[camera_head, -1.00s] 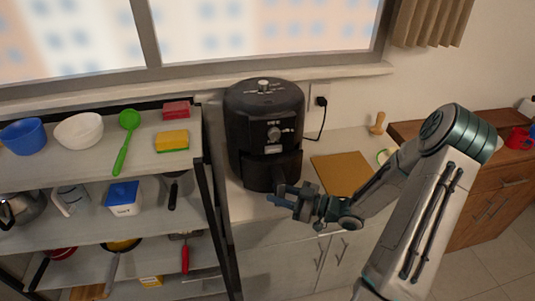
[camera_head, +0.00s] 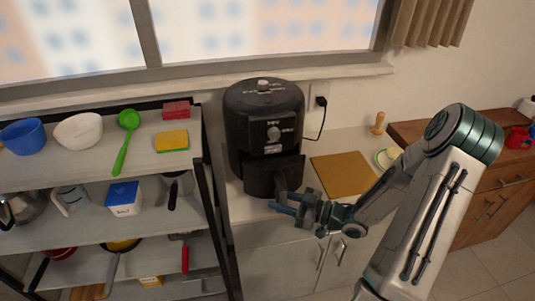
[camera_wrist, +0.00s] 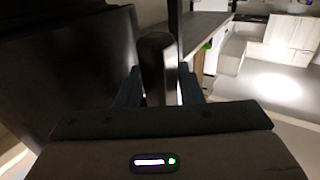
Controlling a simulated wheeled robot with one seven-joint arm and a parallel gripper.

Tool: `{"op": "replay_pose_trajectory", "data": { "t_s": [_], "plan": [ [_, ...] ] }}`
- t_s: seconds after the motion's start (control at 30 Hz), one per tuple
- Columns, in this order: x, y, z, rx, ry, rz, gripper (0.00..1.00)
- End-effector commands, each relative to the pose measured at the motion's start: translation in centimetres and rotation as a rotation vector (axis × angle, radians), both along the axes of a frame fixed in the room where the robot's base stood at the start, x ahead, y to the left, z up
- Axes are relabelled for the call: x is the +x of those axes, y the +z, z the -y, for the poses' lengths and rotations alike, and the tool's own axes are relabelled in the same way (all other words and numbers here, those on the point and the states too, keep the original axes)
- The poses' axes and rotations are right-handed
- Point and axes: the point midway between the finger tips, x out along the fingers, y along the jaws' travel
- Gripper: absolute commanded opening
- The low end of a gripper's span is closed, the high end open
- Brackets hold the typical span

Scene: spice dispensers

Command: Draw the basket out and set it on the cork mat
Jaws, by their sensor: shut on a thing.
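The black air fryer (camera_head: 262,110) stands upright on the counter against the wall. Its basket (camera_head: 268,174) is partly drawn out of the lower front and sticks out toward me. My gripper (camera_head: 288,202) is at the front of the basket, shut on its handle. In the wrist view the dark handle (camera_wrist: 156,68) stands between the two blue fingers of my gripper (camera_wrist: 160,90), and the dark basket front (camera_wrist: 75,75) fills the left. The cork mat (camera_head: 343,174) lies flat and bare on the counter to the right of the fryer. The basket's inside is hidden.
A metal shelf (camera_head: 208,190) with bowls, a green ladle (camera_head: 125,140), sponges and pans stands close on the left. A power cord (camera_head: 322,120) runs to a wall outlet. A wooden pestle-like item (camera_head: 378,123) and a green-rimmed plate (camera_head: 386,158) sit beyond the mat.

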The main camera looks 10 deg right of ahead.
Motion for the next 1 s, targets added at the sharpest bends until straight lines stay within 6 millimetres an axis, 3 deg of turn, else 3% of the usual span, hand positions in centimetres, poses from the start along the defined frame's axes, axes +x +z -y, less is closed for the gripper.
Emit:
{"op": "replay_pose_trajectory", "data": {
  "t_s": [1.0],
  "plan": [
    [-2.5, 0.0, 0.0, 0.001, -0.001, -0.002, 0.00]
  ]
}}
